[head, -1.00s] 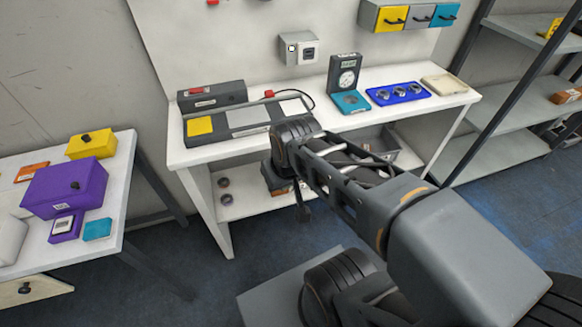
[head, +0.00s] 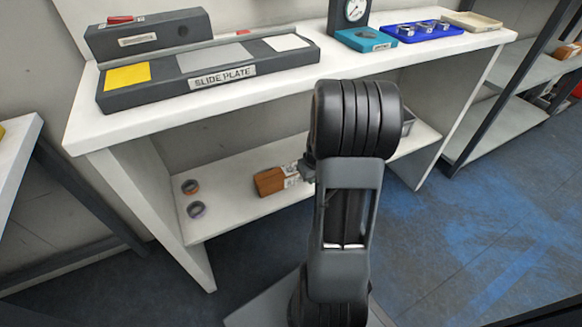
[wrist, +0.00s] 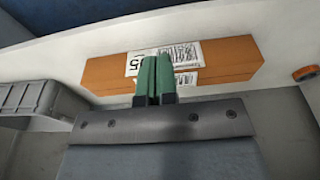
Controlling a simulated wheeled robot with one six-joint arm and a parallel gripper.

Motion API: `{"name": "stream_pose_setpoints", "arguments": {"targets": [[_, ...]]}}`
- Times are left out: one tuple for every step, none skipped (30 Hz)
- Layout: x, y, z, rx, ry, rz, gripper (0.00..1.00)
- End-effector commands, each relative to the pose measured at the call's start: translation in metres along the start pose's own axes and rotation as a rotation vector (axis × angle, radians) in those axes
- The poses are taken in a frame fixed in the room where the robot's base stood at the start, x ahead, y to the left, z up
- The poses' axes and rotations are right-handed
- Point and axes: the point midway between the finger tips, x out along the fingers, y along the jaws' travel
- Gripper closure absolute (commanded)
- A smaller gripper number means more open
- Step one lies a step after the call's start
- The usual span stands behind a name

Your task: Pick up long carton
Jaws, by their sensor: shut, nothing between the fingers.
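The long carton is an orange-brown box with white printed labels. In the head view the long carton (head: 269,181) lies on the lower shelf of the white bench, its right part hidden behind my arm. In the wrist view the long carton (wrist: 217,63) stretches across the upper middle. My gripper (wrist: 154,65) has green fingers, shut together with nothing between them. They overlap the carton's label area in the wrist view; I cannot tell whether they touch it. In the head view my gripper is mostly hidden behind my arm.
Two rings (head: 196,209) lie left of the carton on the lower shelf (head: 228,222). A grey bin (wrist: 38,102) shows at the left in the wrist view. The benchtop above carries the slide plate (head: 205,75) and a blue tray (head: 415,32).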

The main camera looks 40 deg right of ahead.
Motion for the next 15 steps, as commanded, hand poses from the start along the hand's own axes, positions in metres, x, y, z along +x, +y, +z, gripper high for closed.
{"name": "stream_pose_setpoints", "arguments": {"targets": [[0.015,0.004,0.003,0.005,-0.004,-0.001,1.0],[0.018,0.006,0.003,0.005,-0.004,0.0,1.0],[0.021,0.007,0.003,0.004,-0.004,0.0,1.0],[0.024,0.008,0.002,0.003,-0.005,0.0,1.0],[0.025,0.009,0.0,0.003,-0.005,0.0,1.0],[0.027,0.01,-0.003,0.003,-0.005,0.0,1.0],[0.028,0.01,-0.006,0.002,-0.005,0.0,1.0],[0.029,0.01,-0.01,0.002,-0.005,0.0,1.0],[0.03,0.01,-0.015,0.0,-0.005,0.001,1.0],[0.031,0.01,-0.021,0.0,-0.004,0.001,1.0],[0.032,0.01,-0.026,0.0,-0.005,0.001,1.0],[0.034,0.01,-0.033,0.0,-0.004,0.001,1.0],[0.035,0.01,-0.039,0.002,-0.004,0.001,1.0],[0.036,0.01,-0.045,0.001,-0.005,0.0,1.0],[0.037,0.01,-0.053,0.002,-0.005,0.001,1.0]]}}
